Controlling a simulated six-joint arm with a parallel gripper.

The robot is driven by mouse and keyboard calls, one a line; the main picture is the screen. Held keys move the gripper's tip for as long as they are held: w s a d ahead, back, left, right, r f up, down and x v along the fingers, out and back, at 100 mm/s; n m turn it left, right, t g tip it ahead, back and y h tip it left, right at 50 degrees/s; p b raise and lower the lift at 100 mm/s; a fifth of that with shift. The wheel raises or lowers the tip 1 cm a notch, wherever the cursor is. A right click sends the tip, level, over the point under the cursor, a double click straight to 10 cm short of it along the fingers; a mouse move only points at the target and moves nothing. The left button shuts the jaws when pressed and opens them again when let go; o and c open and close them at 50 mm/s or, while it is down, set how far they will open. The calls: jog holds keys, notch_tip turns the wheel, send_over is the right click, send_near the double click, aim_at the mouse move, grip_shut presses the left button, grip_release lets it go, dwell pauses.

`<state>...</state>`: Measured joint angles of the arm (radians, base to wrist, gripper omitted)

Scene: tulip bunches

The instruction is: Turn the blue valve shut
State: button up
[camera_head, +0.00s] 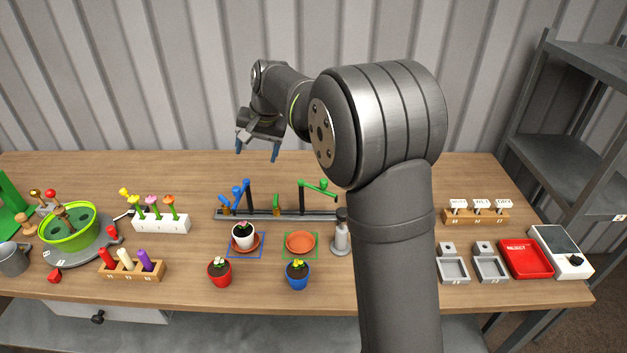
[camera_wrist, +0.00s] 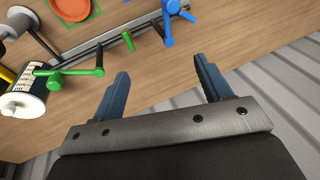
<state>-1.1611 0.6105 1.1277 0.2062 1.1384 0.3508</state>
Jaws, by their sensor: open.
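The blue valve (camera_head: 240,190) stands near the left end of a dark rail on the table. Its blue lever also shows in the wrist view (camera_wrist: 168,10), at the top. My gripper (camera_head: 258,155) is open and empty, above and behind the rail in the head view. In the wrist view my gripper (camera_wrist: 160,82) shows two blue fingers spread apart, with bare table between them. The gripper is apart from the valve. The green valve (camera_head: 318,187) stands on the right part of the rail and shows in the wrist view (camera_wrist: 75,74).
Potted flowers stand in front of the rail: a white pot (camera_head: 243,236), a red pot (camera_head: 220,272) and a blue pot (camera_head: 298,275). An orange saucer (camera_head: 300,242) lies inside a green square. The table behind the rail is clear.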

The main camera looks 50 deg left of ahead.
jog(key=w+d+f+h, duration=0.1)
jog(key=w+d+f, duration=0.2)
jog(key=d, duration=0.3)
jog(key=w+d+f+h, duration=0.1)
jog(key=w+d+f, duration=0.3)
jog(key=d, duration=0.2)
jog(key=shift+w+t, duration=0.35)
jog(key=shift+t, duration=0.05)
jog(key=shift+d+f, duration=0.1)
